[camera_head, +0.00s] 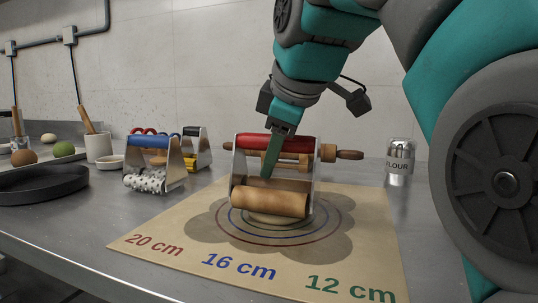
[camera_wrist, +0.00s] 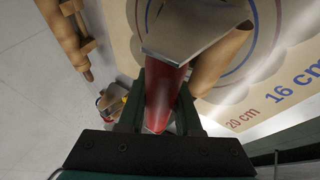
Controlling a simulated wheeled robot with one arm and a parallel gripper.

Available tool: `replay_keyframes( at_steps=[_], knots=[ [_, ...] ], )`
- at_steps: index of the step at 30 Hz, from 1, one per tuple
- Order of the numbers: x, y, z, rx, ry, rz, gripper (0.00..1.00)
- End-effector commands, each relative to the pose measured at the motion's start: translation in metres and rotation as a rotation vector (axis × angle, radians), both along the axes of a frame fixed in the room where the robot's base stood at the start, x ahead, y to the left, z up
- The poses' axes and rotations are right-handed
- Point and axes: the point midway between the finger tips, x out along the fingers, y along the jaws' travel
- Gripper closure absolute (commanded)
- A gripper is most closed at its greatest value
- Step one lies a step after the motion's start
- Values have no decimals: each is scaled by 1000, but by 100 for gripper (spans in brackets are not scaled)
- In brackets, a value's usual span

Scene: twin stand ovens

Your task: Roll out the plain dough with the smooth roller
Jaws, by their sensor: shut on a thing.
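The smooth roller has a bare wooden drum (camera_head: 270,201), a metal frame (camera_head: 312,178) and a red handle (camera_head: 262,140). My gripper (camera_head: 274,152) is shut on that red handle, which also shows between the jaws in the wrist view (camera_wrist: 160,97). The drum sits over the plain dough (camera_head: 272,218), a pale disc near the middle of the printed rings. The roller hides most of the dough, and I cannot tell how firmly the drum touches it. The tan mat (camera_head: 170,243) has rings marked 20 cm, 16 cm and 12 cm.
A wooden rolling pin (camera_head: 347,154) lies behind the roller. A blue-handled spotted roller (camera_head: 145,181) and a black-handled one (camera_head: 193,150) stand at left. A flour shaker (camera_head: 399,160) stands at right. A dark round pan (camera_head: 40,184) is at far left.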

Motion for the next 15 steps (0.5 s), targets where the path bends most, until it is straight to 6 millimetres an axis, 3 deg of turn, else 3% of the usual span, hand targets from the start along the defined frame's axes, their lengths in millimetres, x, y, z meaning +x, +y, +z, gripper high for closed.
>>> replay_keyframes(
  at_steps=[8,15],
  knots=[
    [1,0,-4,0,0,0,100],
    [13,-5,-2,1,-1,-1,100]
  ],
)
